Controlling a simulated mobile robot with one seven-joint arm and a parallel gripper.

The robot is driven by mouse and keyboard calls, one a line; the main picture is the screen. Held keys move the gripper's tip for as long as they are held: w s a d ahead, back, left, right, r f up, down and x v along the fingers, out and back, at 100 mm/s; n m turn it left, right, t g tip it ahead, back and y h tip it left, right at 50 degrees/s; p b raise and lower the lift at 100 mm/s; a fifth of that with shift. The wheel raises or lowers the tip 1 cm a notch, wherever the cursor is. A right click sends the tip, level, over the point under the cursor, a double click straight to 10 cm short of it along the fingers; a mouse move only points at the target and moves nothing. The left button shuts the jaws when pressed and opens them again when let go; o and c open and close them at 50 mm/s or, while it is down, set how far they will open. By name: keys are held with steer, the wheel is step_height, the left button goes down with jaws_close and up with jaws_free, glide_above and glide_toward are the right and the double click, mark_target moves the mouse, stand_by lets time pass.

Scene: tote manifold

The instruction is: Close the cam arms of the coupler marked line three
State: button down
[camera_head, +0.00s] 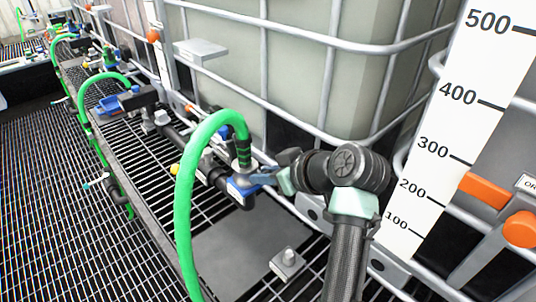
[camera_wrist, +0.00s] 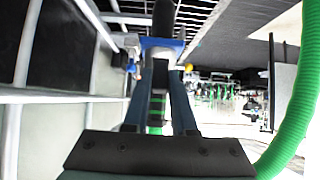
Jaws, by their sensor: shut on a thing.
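A coupler (camera_head: 243,163) joins a bright green hose (camera_head: 183,200) to a dark pipe beside the tank, in the middle of the head view. A blue part with a white label (camera_head: 240,188) sits at its base; the marking is too small to read. My gripper (camera_head: 262,180) reaches in from the right and is shut at this blue part, seemingly on a cam arm. In the wrist view, my gripper's two fingers (camera_wrist: 163,72) meet the blue part (camera_wrist: 162,43), with black pipe beyond. The fingers partly hide the coupler, so the cam arms' positions cannot be told.
A caged tank (camera_head: 295,70) stands close behind the coupler. A level scale (camera_head: 470,120) and orange handles (camera_head: 487,190) are at the right. The green hose arches left of my arm. More couplers with green hoses (camera_head: 110,80) line the grating toward the back left.

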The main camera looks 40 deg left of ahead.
steer(key=h+p, duration=0.1)
steer(key=p, duration=0.1)
steer(key=a+r+h+p, duration=0.1)
steer(key=h+p, duration=0.1)
steer(key=shift+r, duration=0.25)
steer(key=shift+a+f+h+p, duration=0.15)
steer(key=shift+a+h+p, duration=0.15)
steer(key=shift+h+p, duration=0.65)
steer(key=shift+f, duration=0.1)
steer(key=c, duration=0.7)
jaws_free()
steer(key=v, duration=1.3)
steer(key=shift+w, duration=0.25)
